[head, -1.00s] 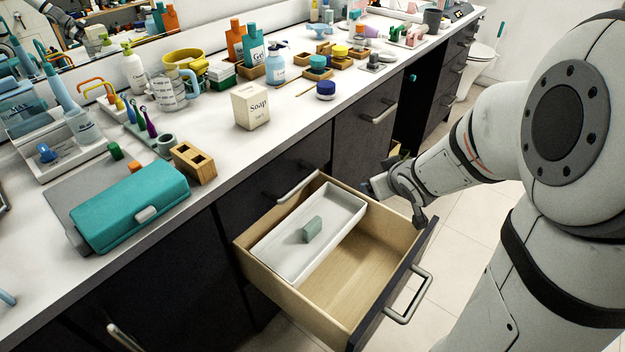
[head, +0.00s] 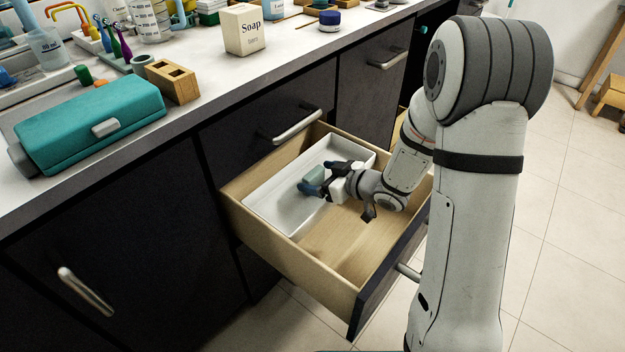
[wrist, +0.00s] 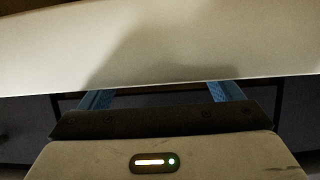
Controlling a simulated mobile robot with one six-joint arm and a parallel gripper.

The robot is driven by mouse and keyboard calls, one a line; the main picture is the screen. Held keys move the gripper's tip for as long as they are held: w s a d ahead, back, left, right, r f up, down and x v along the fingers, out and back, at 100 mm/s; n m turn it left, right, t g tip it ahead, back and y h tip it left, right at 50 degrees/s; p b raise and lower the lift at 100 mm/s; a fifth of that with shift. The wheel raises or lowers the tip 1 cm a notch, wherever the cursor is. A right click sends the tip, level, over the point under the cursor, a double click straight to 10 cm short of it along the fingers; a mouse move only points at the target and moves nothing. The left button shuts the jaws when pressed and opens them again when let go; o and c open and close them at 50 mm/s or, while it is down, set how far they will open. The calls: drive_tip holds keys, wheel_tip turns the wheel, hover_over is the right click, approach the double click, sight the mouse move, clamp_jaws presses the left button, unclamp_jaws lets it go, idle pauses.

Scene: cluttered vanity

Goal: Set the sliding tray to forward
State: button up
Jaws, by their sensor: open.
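The sliding tray (head: 268,205) is a shallow white tray inside the pulled-out wooden drawer (head: 345,262), along the side nearest the cabinet. A small grey-green block (head: 313,173) lies in it. My gripper (head: 320,180) reaches over the drawer to the tray's near long wall, with its blue fingers apart. In the wrist view a broad pale surface (wrist: 160,45), probably the tray, crosses the open gripper (wrist: 160,92) and hides the fingertips. Whether the fingers touch the tray or the block I cannot tell.
The drawer's wooden walls and dark front (head: 385,285) surround the tray. Bare drawer floor lies beside it. The counter above holds a teal case (head: 90,122), a wooden holder (head: 172,80) and a soap box (head: 245,30).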

drive_tip(key=shift+x, duration=1.2)
